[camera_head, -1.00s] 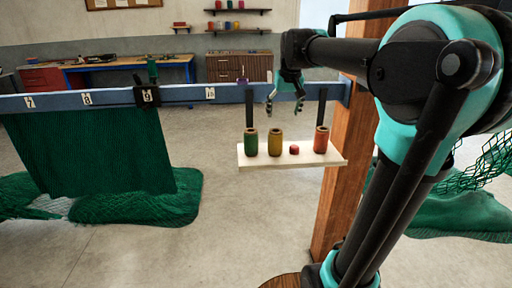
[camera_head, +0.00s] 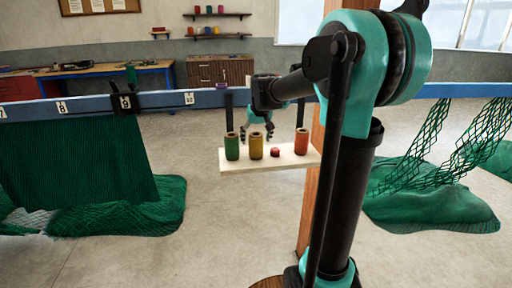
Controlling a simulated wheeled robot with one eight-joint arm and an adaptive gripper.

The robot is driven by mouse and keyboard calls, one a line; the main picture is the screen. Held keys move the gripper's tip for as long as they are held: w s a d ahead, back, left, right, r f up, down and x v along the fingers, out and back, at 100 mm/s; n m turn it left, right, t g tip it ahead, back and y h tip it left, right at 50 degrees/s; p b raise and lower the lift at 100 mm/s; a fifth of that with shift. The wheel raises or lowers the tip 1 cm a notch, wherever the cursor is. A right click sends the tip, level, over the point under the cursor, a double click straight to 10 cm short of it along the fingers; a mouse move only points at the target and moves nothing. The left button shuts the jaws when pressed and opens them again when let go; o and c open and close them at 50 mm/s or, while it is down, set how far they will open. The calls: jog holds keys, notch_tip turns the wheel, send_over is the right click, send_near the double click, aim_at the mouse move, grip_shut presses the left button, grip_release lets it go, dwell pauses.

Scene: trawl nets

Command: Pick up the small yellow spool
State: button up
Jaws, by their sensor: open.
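The small yellow spool (camera_head: 256,147) stands upright on a white shelf (camera_head: 235,167), between a green spool (camera_head: 232,147) on its left and a small red item (camera_head: 275,152) on its right. My gripper (camera_head: 256,134) is open and points down. Its dark fingertips show just above the yellow spool's top, one to each side in the picture. They seem to be behind the spool, but I cannot tell the depth gap. Nothing is seen between the fingers.
An orange-red spool (camera_head: 301,142) stands at the shelf's right end. A blue beam (camera_head: 70,106) with number tags runs above the shelf, with a purple item (camera_head: 221,85) on it. A wooden post (camera_head: 307,205) stands close right. Green nets (camera_head: 75,165) hang at left.

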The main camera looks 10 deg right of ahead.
aim_at(255, 146)
jog(key=x, duration=0.5)
jog(key=shift+s, duration=0.25)
jog(key=shift+c, duration=0.5)
jog(key=c, duration=1.3)
jog(key=shift+o, duration=0.2)
jog(key=shift+r, duration=0.1)
